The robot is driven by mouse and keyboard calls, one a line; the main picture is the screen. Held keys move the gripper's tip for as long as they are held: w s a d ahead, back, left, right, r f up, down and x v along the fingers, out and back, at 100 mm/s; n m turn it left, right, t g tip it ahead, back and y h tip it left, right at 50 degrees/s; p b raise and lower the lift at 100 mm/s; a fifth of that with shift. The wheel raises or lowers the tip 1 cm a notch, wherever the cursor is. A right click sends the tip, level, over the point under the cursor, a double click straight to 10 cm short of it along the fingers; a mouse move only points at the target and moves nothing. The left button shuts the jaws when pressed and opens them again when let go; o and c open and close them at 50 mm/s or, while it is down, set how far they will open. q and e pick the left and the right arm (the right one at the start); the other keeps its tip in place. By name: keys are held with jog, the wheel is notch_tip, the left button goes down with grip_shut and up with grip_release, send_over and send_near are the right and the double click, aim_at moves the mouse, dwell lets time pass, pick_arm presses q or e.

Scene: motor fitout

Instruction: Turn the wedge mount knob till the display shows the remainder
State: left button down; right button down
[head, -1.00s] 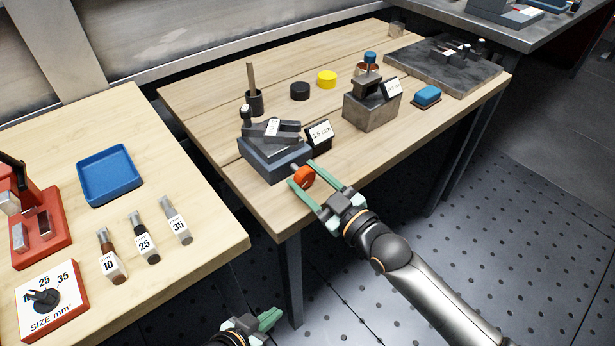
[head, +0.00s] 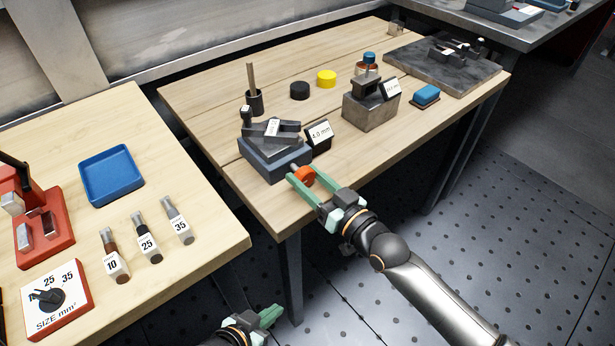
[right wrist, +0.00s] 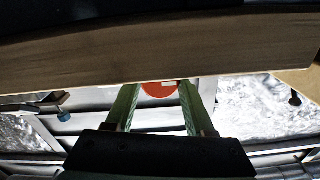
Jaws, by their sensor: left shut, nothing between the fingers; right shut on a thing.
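The wedge mount (head: 274,150) is a dark grey-blue block with a tilted upper part near the front edge of the middle table. Its orange knob (head: 305,176) sticks out toward me. Its display (head: 320,133) reads 4.0 mm. My right gripper (head: 302,176) is shut on the orange knob, one finger on each side. In the right wrist view the knob (right wrist: 160,89) shows between the green fingertips, partly hidden by the table edge. My left gripper (head: 270,316) is shut and empty, low in the picture, away from the tables.
Yellow (head: 326,79) and black (head: 300,91) discs lie behind. The left table holds a blue tray (head: 111,175) and a size selector (head: 56,298).

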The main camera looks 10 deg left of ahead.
jog(key=shift+f, duration=0.15)
jog(key=c, duration=0.5)
grip_release()
jog(key=p+v, duration=0.1)
jog(key=v, duration=1.1)
jog(key=shift+s+d, duration=0.25)
dwell(0.8)
